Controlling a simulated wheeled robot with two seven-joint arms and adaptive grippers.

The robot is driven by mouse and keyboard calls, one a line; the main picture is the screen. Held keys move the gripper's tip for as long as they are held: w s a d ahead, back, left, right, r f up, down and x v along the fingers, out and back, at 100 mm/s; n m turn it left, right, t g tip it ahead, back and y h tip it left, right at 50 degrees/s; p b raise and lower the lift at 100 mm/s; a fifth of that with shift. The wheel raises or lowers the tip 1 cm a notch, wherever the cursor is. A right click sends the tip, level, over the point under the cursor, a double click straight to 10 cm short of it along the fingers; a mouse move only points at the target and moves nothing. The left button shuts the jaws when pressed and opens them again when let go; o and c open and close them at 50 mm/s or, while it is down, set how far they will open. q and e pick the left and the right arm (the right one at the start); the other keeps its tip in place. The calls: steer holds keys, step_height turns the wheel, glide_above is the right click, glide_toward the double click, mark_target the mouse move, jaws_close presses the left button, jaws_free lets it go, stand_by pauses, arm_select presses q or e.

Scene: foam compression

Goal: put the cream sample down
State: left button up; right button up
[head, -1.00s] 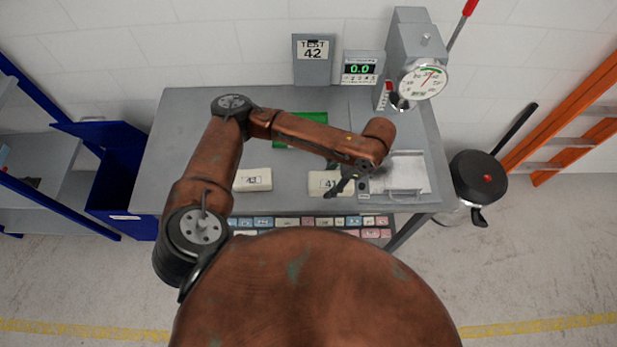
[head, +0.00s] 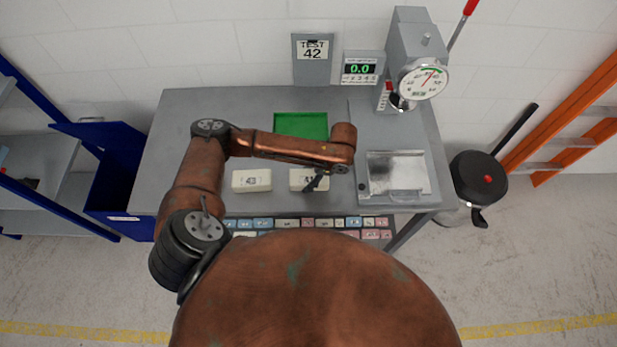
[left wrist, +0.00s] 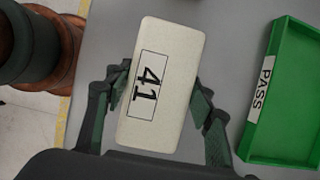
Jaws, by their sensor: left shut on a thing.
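My left gripper (left wrist: 160,100) is shut on a cream sample (left wrist: 165,75), a block labelled 41, with a finger along each long side. In the head view the same sample (head: 303,180) is partly hidden by the dark gripper fingers, over the front part of the grey bench (head: 180,150). I cannot tell whether it touches the bench top. A second cream block (head: 251,180) lies on the bench to its left; its number is hard to read. My right gripper is not in view.
A green tray (head: 300,123), marked PASS in the wrist view (left wrist: 285,95), lies behind the held sample. A metal plate (head: 398,168) and a press with a dial (head: 423,78) are at the right. A sign reads TEST 42 (head: 312,50); a display (head: 360,69) reads 0.0.

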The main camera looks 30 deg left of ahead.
arm_select(q)
steer(key=o, duration=0.8)
steer(key=shift+f, duration=0.1)
steer(key=v, duration=1.2)
